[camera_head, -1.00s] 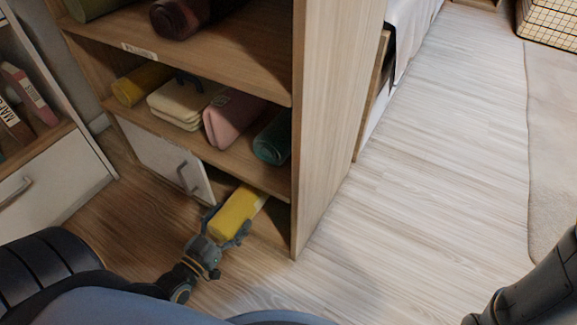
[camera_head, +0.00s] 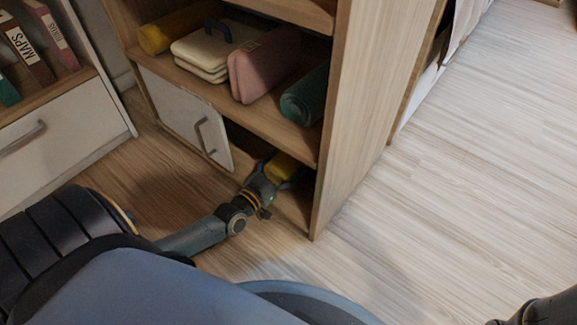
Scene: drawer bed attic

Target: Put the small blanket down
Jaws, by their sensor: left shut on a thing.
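The small blanket is a yellow folded or rolled piece (camera_head: 283,166), seen in the head view in the low opening of the wooden shelf unit (camera_head: 350,130). My left gripper (camera_head: 278,172) is shut on its near end, inside the front of that opening. Most of the blanket is hidden by the gripper and by the shelf board above it. I cannot tell whether it rests on the bottom board. My right gripper is out of view; only a dark part of my right arm shows at the lower right corner.
A white door (camera_head: 185,115) stands left of the opening. The shelf above holds a yellow roll (camera_head: 175,30), a cream case (camera_head: 210,48), a pink bundle (camera_head: 270,65) and a green roll (camera_head: 306,95). A drawer unit (camera_head: 60,140) is at left. The floor (camera_head: 450,170) at right is clear.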

